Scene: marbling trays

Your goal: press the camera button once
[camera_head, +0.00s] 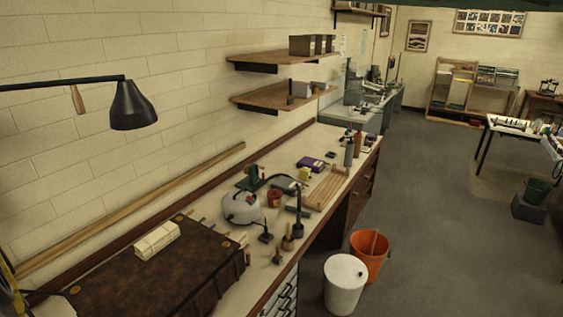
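I cannot pick out a camera or its button with certainty. A small dark device (549,87) stands on a brown table at the far right, too small to identify. Several small items stand on the long workbench (333,133) along the left wall, and none shows a clear button. My gripper is not in view.
A brown leather case (150,280) lies on the near bench with a pale bundle (157,240) on it. A black lamp (132,106) hangs over the bench. A white bin (344,283) and an orange bucket (370,262) stand beside it. The grey floor (450,240) is open at right.

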